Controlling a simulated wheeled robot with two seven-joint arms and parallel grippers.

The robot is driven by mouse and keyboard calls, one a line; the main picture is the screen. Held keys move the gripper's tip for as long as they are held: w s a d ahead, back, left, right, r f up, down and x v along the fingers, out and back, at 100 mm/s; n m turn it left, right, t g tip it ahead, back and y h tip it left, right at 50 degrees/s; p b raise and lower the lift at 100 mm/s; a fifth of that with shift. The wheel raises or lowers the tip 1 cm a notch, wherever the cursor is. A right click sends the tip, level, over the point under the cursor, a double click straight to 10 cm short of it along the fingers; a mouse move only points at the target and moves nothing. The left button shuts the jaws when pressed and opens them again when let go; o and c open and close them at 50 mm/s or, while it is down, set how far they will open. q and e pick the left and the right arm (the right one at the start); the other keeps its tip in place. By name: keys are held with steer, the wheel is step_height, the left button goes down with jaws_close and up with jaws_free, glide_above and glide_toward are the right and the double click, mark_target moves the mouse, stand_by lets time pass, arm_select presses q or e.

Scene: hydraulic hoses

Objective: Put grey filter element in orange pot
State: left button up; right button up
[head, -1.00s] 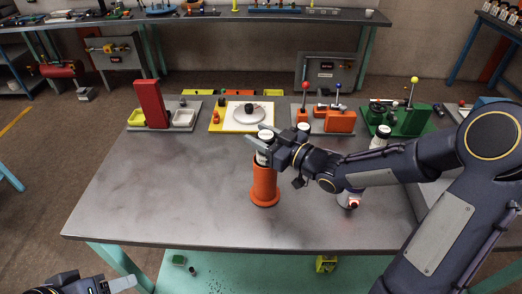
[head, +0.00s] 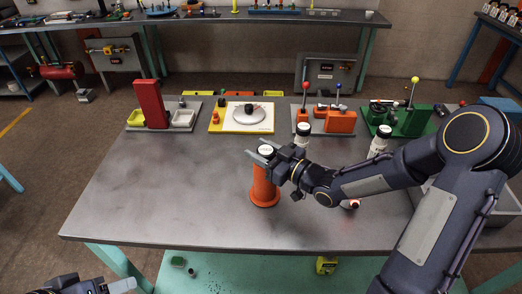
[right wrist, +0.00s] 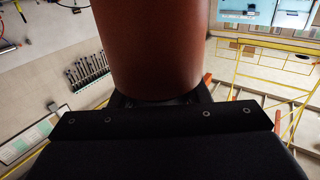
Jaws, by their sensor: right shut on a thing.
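In the right wrist view the orange-brown pot wall (right wrist: 160,45) fills the upper middle, and the fingertips cannot be made out. My left gripper (head: 122,285) is partly in view at the bottom left, away from the table.
White-capped canisters (head: 302,136) (head: 380,141) stand behind my right arm. A red block stand (head: 152,104), a yellow-edged plate (head: 242,126), an orange lever unit (head: 340,121) and a green lever unit (head: 408,119) line the back edge. The table's left and front are clear.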

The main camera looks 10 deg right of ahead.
steer(key=shift+f, duration=0.3)
steer(key=o, duration=1.3)
steer(key=shift+r, duration=0.1)
